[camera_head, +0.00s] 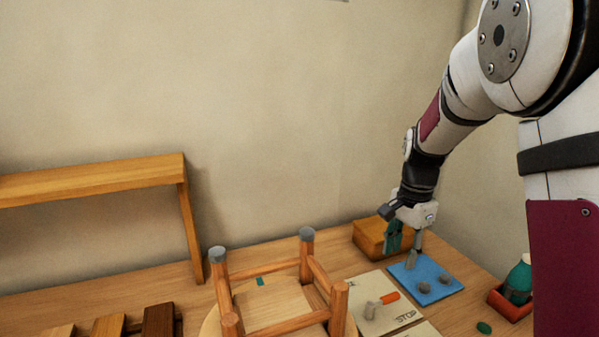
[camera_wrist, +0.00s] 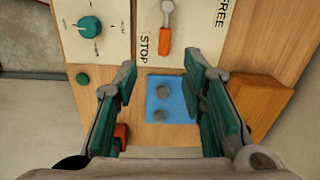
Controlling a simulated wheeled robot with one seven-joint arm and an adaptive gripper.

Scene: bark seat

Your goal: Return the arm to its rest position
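My gripper (camera_head: 404,252) is at the end of my outstretched arm, pointing down above the blue mat (camera_head: 441,292) at the back right of the table. In the wrist view my gripper (camera_wrist: 162,65) has its two teal-padded fingers wide apart with nothing between them. Two grey discs (camera_wrist: 163,91) lie on the blue mat (camera_wrist: 184,108), apart from the fingers. An upturned wooden stool (camera_head: 318,275) stands left of the mat; its two far legs carry grey caps (camera_head: 306,234), and its two near leg ends show bare wood.
A wooden box (camera_head: 371,238) stands close behind my gripper. A panel with an orange-handled lever (camera_head: 389,298) marked STOP lies between stool and mat. A green bottle (camera_head: 518,281) stands in a red tray (camera_head: 510,309) at right. A wooden shelf (camera_head: 95,178) is at left.

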